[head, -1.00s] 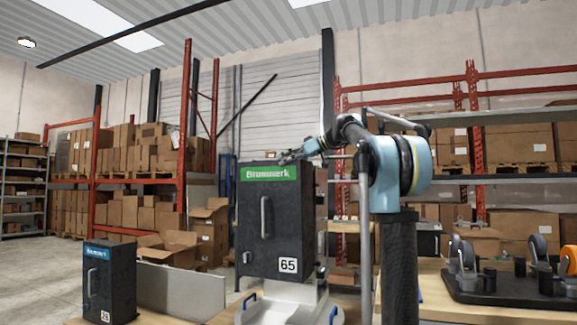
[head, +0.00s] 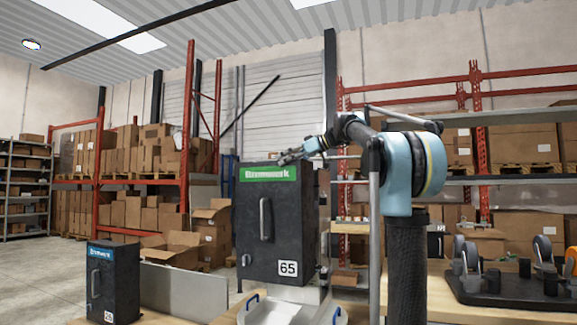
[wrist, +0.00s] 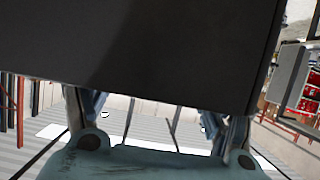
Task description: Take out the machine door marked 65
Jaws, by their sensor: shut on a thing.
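The door marked 65 (head: 255,218) is a dark panel with a green Brumwerk label on top, a vertical bar handle and a white 65 tag at lower right. It stands upright in the middle of the head view, in front of its machine (head: 323,215), which shows only as a narrow strip on the right. My gripper (head: 285,159) is at the door's top edge, shut on it. In the wrist view the dark panel (wrist: 120,45) fills the upper part, above my fingers. The fingertips are hidden behind it.
A smaller dark machine (head: 112,280) with a blue label stands at lower left beside a grey panel (head: 184,287). A pale tray with blue handles (head: 283,311) lies below the door. A black rack with wheels (head: 515,284) is at right. Cardboard boxes fill the shelves behind.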

